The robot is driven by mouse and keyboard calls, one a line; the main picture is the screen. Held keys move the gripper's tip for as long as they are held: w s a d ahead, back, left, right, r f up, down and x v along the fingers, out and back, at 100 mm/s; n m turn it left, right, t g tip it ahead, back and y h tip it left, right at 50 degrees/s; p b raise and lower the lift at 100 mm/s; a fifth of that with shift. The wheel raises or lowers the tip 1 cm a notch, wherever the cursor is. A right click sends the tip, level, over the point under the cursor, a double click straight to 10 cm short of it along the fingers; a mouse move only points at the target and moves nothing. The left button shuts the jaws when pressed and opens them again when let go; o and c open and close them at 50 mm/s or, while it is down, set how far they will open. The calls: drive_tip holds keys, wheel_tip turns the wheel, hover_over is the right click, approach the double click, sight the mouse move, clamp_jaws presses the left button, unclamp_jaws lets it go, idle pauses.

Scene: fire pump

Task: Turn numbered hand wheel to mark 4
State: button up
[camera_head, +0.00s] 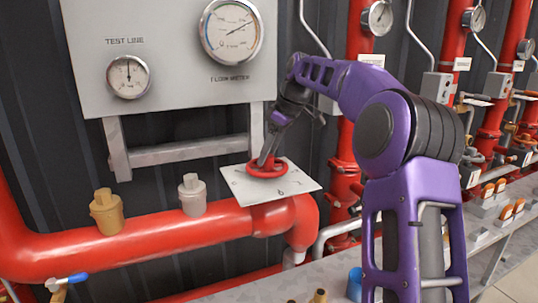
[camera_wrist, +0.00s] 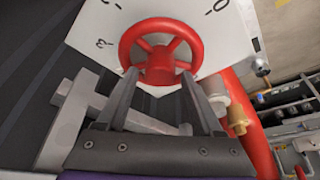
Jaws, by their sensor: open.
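The red hand wheel (camera_head: 267,170) sits flat over a white numbered plate (camera_head: 302,184) on top of the red pipe. In the wrist view the wheel (camera_wrist: 160,52) shows its rim, spokes and hub. The plate (camera_wrist: 200,30) shows a 3 to the left and what looks like a 0 at the upper right; a mark 4 cannot be made out. My gripper (camera_head: 266,157) reaches down to the wheel from above. In the wrist view my gripper (camera_wrist: 159,76) is open, its fingertips apart at the near part of the rim. Contact cannot be told.
A grey panel (camera_head: 165,60) with a test line gauge (camera_head: 128,76) and a flow meter (camera_head: 231,30) stands behind, on a metal frame (camera_head: 180,151). Brass (camera_head: 107,212) and grey (camera_head: 192,195) fittings rise from the red pipe (camera_head: 160,242) left of the wheel. Red risers stand right.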

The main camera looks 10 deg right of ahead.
drive_tip(key=m+h, duration=0.1)
drive_tip(key=m, duration=0.1)
drive_tip(key=m+t, duration=0.1)
drive_tip(key=m, duration=0.2)
drive_tip(key=shift+s+a+h, duration=0.1)
drive_tip(key=shift+a+h, duration=0.1)
drive_tip(key=shift+h, duration=0.2)
drive_tip(key=m, duration=0.2)
drive_tip(key=m+h, duration=0.1)
drive_tip(key=m, duration=0.1)
drive_tip(key=shift+m+t+h+p, duration=0.3)
drive_tip(key=shift+t, duration=0.1)
drive_tip(key=shift+c, duration=0.2)
clamp_jaws()
